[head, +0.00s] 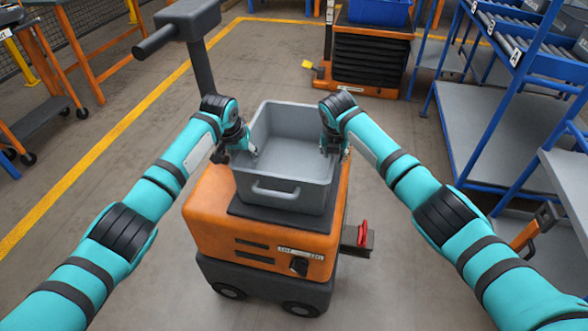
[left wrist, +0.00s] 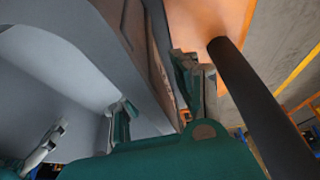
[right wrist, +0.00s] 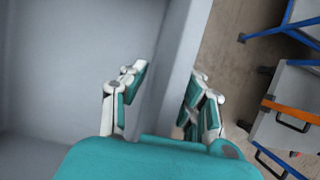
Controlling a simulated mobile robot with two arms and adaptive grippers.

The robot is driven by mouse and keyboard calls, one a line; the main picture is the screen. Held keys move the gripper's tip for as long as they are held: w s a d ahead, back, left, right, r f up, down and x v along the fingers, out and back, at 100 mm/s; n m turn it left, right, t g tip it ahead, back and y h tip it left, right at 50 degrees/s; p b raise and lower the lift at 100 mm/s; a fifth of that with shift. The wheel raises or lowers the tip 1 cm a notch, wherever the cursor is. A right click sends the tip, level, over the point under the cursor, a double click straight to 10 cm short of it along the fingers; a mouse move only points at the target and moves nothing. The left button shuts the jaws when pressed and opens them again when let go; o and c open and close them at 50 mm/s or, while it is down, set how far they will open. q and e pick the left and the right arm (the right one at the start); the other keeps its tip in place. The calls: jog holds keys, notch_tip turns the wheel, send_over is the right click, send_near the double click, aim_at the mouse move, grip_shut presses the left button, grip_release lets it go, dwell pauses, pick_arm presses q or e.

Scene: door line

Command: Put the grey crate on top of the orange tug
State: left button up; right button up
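The grey crate (head: 290,190) sits upright and looks empty on the dark top plate (head: 262,211) of the orange tug (head: 215,215); it appears to rest there. My left gripper (head: 236,154) is at the crate's left wall, with one finger inside and one outside. In the left wrist view, its fingers (left wrist: 155,95) stand apart around the wall. My right gripper (head: 333,148) straddles the right wall the same way. In the right wrist view, its fingers (right wrist: 165,95) are spread, with the wall (right wrist: 175,75) between them. The crate's underside is hidden.
The tug's upright post with handle (head: 195,45) rises behind the crate at left. Blue-framed racks (head: 480,120) stand at right. An orange cart with a blue bin (head: 370,45) is behind. Orange benches (head: 95,50) are at far left. Floor left of the tug is clear.

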pick_arm(q)
jog(key=shift+d+r, duration=0.1)
pick_arm(e)
jog(key=shift+a, duration=0.1)
jog(key=shift+r, duration=0.3)
jog(key=v, duration=1.1)
jog(key=shift+s+r, duration=0.15)
jog(key=shift+s, duration=0.1)
pick_arm(q)
jog(key=v, duration=1.1)
jog(key=shift+r, duration=0.35)
jog(key=shift+s, duration=0.2)
